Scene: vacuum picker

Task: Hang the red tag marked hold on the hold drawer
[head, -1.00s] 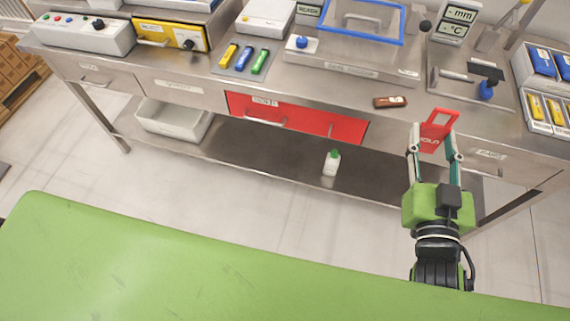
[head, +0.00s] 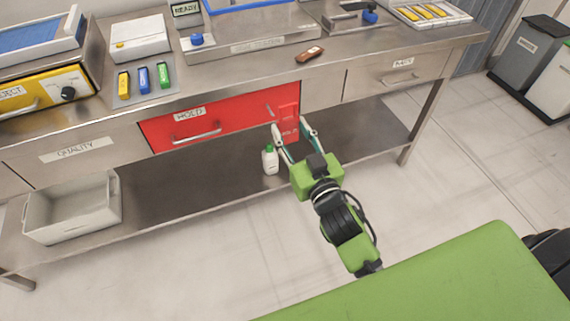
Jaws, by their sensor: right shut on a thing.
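The red hold tag (head: 289,117) is in my right gripper (head: 290,126), which is shut on its lower part. It is upright in front of the right end of the red drawer (head: 225,118); I cannot tell whether it touches the drawer. The drawer is closed, with a label reading HOLD (head: 190,114) and a bar handle (head: 196,134). A small peg (head: 268,111) sticks out of its front, just left of the tag. The tag's marking is too small to read clearly. My left gripper is not in view.
A white bottle with a green cap (head: 270,160) stands on the lower shelf (head: 195,186), just left of my right gripper. A grey bin (head: 75,212) is at the shelf's left. A brown object (head: 309,55) lies on the bench top above the tag.

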